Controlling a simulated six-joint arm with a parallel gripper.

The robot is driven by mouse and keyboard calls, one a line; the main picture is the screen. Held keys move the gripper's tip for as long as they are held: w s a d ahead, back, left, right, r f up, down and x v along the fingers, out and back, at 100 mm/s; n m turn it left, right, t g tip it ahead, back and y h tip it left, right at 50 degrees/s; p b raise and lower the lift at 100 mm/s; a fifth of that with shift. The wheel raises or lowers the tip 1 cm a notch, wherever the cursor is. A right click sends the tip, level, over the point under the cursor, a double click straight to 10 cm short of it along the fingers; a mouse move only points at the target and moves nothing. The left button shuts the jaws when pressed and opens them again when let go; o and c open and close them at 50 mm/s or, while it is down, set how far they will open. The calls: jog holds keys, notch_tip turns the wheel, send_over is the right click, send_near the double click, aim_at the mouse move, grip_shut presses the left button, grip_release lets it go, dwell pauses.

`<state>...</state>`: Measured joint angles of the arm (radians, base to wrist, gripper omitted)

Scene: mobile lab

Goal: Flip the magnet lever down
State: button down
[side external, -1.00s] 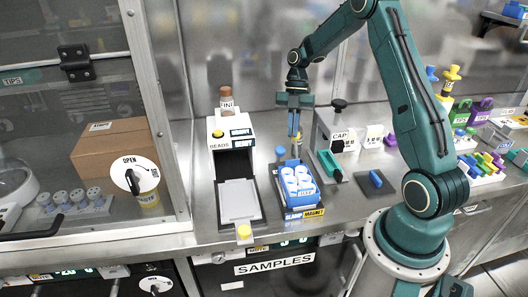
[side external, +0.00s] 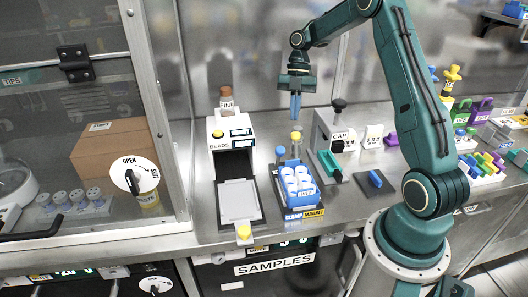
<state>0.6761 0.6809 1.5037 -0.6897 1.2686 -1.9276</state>
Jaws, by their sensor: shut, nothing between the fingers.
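The rack station holds a blue rack (side external: 311,199) with several white-capped tubes. Its front carries a blue "CLAMP" label (side external: 294,216) and a yellow "MAGNET" label (side external: 314,212). A lever with a yellow knob (side external: 296,136) stands up behind the rack; its colour matches the magnet label. A lever with a blue knob (side external: 280,151) stands to its left. My gripper (side external: 296,117) points down with its blue fingers together and empty. In the picture its tips are just above the yellow knob; whether they touch it is unclear.
A white bead device (side external: 231,134) with an open grey tray (side external: 238,201) stands to the left. A grey capping device (side external: 330,128) stands close on the right. A glass-fronted cabinet (side external: 100,90) is at far left. Space above the rack is clear.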

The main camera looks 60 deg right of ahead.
jog(key=shift+v, duration=1.2)
jog(key=shift+s+a+r, duration=0.1)
jog(key=shift+a, duration=0.05)
jog(key=s+a+r+m+t+h, duration=0.1)
jog(key=s+a+r+m+t, duration=0.15)
jog(key=a+r+m, duration=0.4)
jog(key=s+a+r+m+t+h, duration=0.1)
jog(key=s+a+r+m, duration=0.3)
jog(key=a+r, duration=0.45)
jog(key=s+a+f+m+t+h, duration=0.2)
jog(key=s+a+m+t, duration=0.2)
jog(key=s+a+m, duration=0.3)
jog(key=s+m, duration=0.4)
jog(key=s, duration=0.4)
jog(key=shift+f, duration=0.25)
